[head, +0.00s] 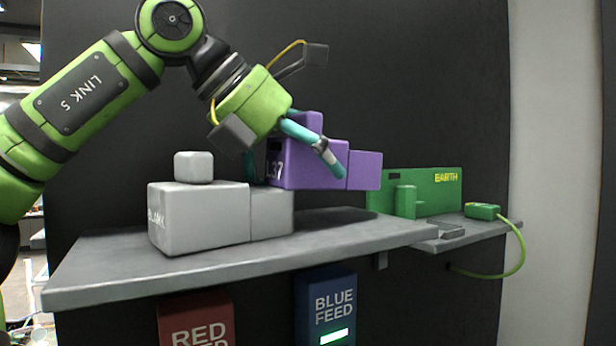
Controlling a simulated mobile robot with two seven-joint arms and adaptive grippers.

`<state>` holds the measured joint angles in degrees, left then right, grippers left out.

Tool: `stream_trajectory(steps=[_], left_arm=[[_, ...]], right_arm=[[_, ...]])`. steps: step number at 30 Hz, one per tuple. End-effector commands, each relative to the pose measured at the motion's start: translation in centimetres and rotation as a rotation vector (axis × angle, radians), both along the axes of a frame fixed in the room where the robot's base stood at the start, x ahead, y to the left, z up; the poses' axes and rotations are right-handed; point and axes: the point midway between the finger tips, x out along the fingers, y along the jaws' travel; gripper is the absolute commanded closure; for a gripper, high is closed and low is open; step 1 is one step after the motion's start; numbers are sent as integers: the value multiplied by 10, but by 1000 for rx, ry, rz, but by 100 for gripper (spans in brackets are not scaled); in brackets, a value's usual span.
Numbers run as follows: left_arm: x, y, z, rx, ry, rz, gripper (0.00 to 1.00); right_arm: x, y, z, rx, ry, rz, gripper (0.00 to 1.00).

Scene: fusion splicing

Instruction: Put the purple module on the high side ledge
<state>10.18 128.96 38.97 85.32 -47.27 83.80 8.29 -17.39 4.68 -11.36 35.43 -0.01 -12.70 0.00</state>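The purple module (361,170), marked "L37", is in the middle of the head view, with a dark gap between its underside and the grey shelf (345,232). My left gripper (291,160) reaches down from the upper left. One teal finger lies across the module's front, and the other shows partly at its left side. The gripper appears shut on the module, though the contact is partly hidden. I cannot make out which surface is the high side ledge. My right gripper is not in view.
A grey "BLANK" module (205,225) stands left on the shelf, close to the purple one. The green "EARTH" module (436,199) stands right, with a green connector (482,211) and cable. Red (195,315) and blue (327,295) feed boxes are below. The shelf's front right is clear.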

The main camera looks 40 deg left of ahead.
Motion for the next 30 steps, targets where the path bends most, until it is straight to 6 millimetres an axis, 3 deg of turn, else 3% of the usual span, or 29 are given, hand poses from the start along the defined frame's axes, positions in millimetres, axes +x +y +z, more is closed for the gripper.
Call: stream_trajectory(steps=[1, 4, 18, 30], left_arm=[[0, 1, -23, 21, 71, -5, 0], [-4, 3, -18, 23, 69, -4, 0], [-66, 20, 54, 25, 54, 0, 0], [-82, 25, 70, 26, 53, -3, 0]], right_arm=[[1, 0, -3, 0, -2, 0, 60], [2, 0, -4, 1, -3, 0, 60], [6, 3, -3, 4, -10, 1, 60], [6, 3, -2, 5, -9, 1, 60]])
